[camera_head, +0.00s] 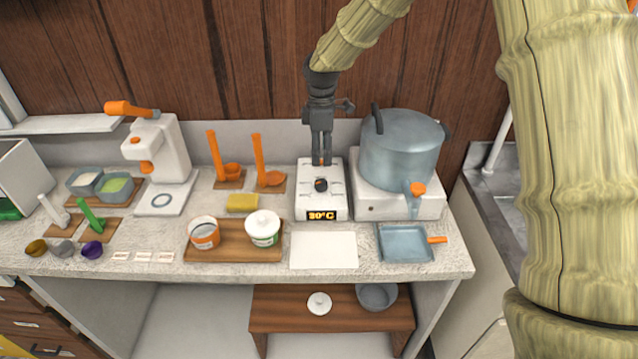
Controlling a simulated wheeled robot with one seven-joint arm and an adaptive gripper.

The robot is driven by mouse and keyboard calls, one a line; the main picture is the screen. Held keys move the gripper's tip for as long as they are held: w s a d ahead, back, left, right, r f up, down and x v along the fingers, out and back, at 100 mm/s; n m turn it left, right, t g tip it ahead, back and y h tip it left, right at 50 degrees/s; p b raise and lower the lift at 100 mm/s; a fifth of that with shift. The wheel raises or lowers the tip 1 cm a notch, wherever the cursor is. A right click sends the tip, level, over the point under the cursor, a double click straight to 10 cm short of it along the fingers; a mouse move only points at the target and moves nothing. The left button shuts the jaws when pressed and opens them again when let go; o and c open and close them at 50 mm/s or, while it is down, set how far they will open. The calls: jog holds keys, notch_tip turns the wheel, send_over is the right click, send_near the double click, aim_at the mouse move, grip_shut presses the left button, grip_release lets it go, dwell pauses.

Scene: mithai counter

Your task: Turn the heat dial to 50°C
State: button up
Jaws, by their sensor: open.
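The heat dial (321,185) is a small dark knob with an orange mark, on top of a white hot plate unit (306,203) right of the counter's middle. The orange display (321,215) on its front shows a temperature ending in 0°C; its first digit is too small to read surely. My gripper (321,162) points down over the back part of the unit, behind the dial in the picture. It is open, with nothing seen between its fingers. Whether the fingertips touch the unit cannot be told; they appear apart from the dial.
A large blue-grey pot (400,150) with a tap stands on a white base (385,207) close on the right. A wooden tray (215,251) with two jars, a yellow sponge (242,202) and orange ladles (270,178) are to the left. A white sheet (323,250) lies in front.

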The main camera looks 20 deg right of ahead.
aim_at(321, 182)
notch_tip(321, 182, down, 11)
jog(key=p, duration=0.3)
jog(key=shift+s+r+p, duration=0.15)
jog(key=shift+r+p, duration=0.05)
jog(key=shift+p, duration=0.15)
jog(key=c, duration=1.1)
